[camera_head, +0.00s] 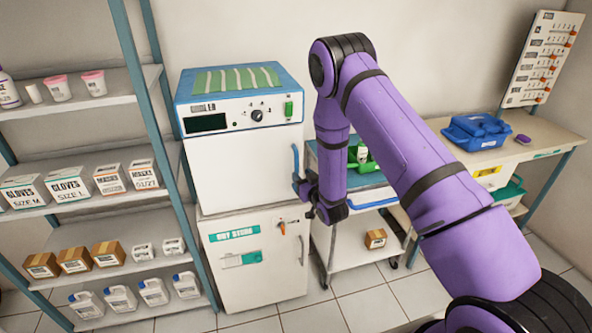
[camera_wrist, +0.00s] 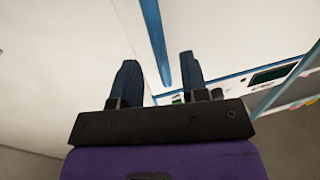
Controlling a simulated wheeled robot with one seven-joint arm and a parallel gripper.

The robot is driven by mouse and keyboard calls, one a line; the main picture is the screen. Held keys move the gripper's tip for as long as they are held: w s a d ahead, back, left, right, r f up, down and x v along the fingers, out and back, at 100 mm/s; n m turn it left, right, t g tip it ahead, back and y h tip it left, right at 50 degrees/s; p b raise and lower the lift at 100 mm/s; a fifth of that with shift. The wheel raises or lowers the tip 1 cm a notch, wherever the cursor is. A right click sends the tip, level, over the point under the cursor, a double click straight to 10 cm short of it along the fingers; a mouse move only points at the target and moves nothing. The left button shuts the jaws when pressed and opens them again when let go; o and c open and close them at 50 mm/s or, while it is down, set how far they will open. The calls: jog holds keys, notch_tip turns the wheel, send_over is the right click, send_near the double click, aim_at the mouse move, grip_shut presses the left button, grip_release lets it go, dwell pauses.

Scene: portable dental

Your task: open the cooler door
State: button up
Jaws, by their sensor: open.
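The white upper cabinet with a blue top and a control panel has a closed door (camera_head: 240,170), which I take to be the cooler door. Its vertical blue handle (camera_head: 295,158) is on the door's right side. My gripper (camera_head: 302,192) is at the handle's lower end in the head view. In the wrist view the open fingers (camera_wrist: 158,65) stand on either side of the line of the blue handle (camera_wrist: 153,30), with nothing gripped. I cannot tell whether a finger touches the handle.
A lower white cabinet (camera_head: 255,285) with a grey handle stands beneath. A shelf rack (camera_head: 85,165) with boxes and bottles is close on the left. A trolley (camera_head: 345,240) stands on the right behind my arm, and a bench (camera_head: 540,140) with a blue bin (camera_head: 475,133) is further right.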

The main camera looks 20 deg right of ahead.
aim_at(297, 169)
jog(key=shift+w+a, duration=0.2)
jog(key=shift+w, duration=1)
jog(key=shift+w+a, duration=0.2)
jog(key=shift+w, duration=0.95)
grip_shut()
